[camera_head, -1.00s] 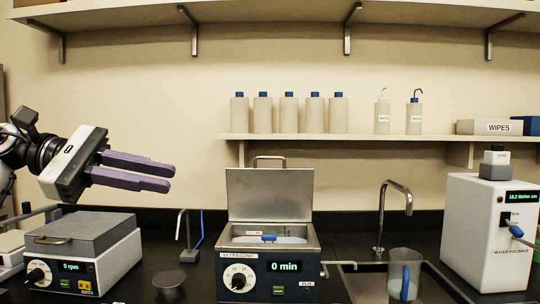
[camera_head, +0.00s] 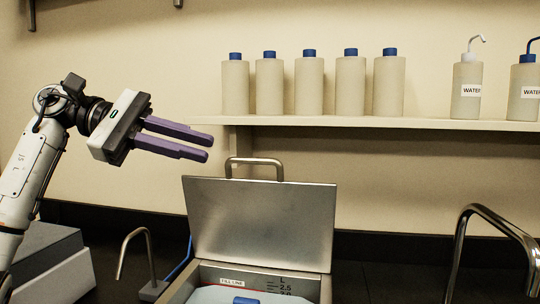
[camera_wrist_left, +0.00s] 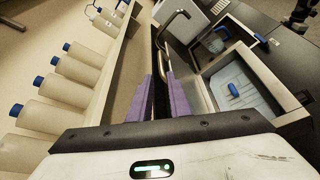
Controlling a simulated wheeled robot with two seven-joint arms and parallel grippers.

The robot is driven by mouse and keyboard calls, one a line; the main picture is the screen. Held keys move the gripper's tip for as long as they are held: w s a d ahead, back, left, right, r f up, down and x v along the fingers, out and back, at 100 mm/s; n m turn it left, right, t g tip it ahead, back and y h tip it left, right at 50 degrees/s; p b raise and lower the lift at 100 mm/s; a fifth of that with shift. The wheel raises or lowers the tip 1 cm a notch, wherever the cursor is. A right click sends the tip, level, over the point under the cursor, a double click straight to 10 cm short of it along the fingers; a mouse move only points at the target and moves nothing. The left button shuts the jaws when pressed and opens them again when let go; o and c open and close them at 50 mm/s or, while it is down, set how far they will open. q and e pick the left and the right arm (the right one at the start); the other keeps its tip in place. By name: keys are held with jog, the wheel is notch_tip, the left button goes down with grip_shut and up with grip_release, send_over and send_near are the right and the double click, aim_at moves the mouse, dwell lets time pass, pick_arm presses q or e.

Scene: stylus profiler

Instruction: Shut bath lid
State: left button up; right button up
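The bath lid (camera_head: 260,222) is a grey metal plate standing open and upright at the back of the bath in the head view. Its bent metal handle (camera_head: 254,162) is on its top edge, and the handle shows beyond my fingertips in the left wrist view (camera_wrist_left: 167,36). The bath (camera_head: 309,284) shows only its upper part, with liquid and a blue item inside. My left gripper (camera_head: 209,148) is up and left of the handle, its purple fingers apart, empty and not touching the lid. My right gripper is not in view.
A shelf (camera_head: 400,123) with several blue-capped bottles runs along the wall behind the lid. A thin tap (camera_head: 122,252) stands left of the bath and a larger curved tap (camera_head: 500,225) right of it. A grey instrument (camera_head: 45,262) sits at lower left.

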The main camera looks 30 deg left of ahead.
aim_at(237, 158)
pick_arm(q)
jog(key=p+x, duration=0.1)
jog(key=x, duration=0.9)
jog(key=shift+s, duration=0.2)
grip_shut()
